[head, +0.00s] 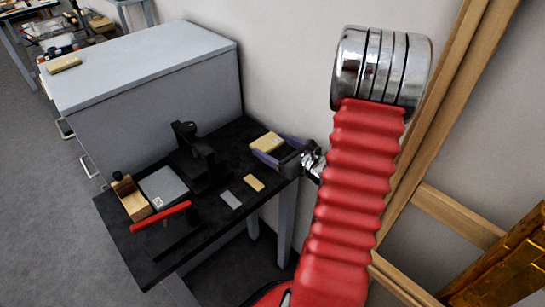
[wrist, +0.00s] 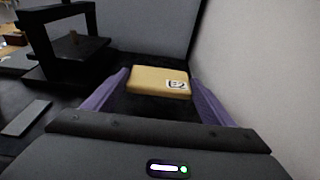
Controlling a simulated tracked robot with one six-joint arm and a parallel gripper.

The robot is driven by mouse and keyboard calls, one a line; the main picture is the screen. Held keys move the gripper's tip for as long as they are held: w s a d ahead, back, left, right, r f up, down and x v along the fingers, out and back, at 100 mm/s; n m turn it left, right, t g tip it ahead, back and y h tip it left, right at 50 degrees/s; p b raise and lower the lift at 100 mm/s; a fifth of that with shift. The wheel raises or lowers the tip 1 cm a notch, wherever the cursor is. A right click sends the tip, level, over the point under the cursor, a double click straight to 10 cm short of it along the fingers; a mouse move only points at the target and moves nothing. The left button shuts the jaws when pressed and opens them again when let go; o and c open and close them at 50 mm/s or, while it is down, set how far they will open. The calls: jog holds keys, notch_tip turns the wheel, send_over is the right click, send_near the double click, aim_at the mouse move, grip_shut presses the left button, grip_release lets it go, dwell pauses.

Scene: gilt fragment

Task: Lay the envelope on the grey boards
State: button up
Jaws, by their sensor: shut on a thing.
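A tan envelope (wrist: 150,78) with a white label reading "E2" lies between the two purple fingers of my gripper (wrist: 159,83) in the wrist view. The gripper is shut on its sides. In the head view the envelope (head: 266,142) and my gripper (head: 272,150) are at the back right of the black bench. I cannot tell whether the envelope touches the bench or hangs just above it.
A black press (head: 196,155) stands on the black bench (head: 215,228) between envelope and boards. A wooden block (head: 130,197), red bar (head: 160,216), small grey plate (head: 230,200) and small tan piece (head: 253,183) lie around. Another tan packet (head: 64,64) is on the grey cabinet (head: 140,60).

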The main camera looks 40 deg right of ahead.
aim_at(274, 156)
jog(key=shift+f, duration=0.35)
jog(key=shift+f, duration=0.1)
jog(key=shift+f, duration=2)
jog(key=o, duration=1)
jog(key=s, duration=0.4)
jog(key=s+r, duration=0.1)
jog(key=s, duration=0.3)
jog(key=s+r, duration=0.1)
jog(key=s, duration=0.2)
jog(key=shift+s+d+r, duration=0.1)
jog(key=shift+s+r, duration=0.1)
jog(key=shift+s, duration=0.2)
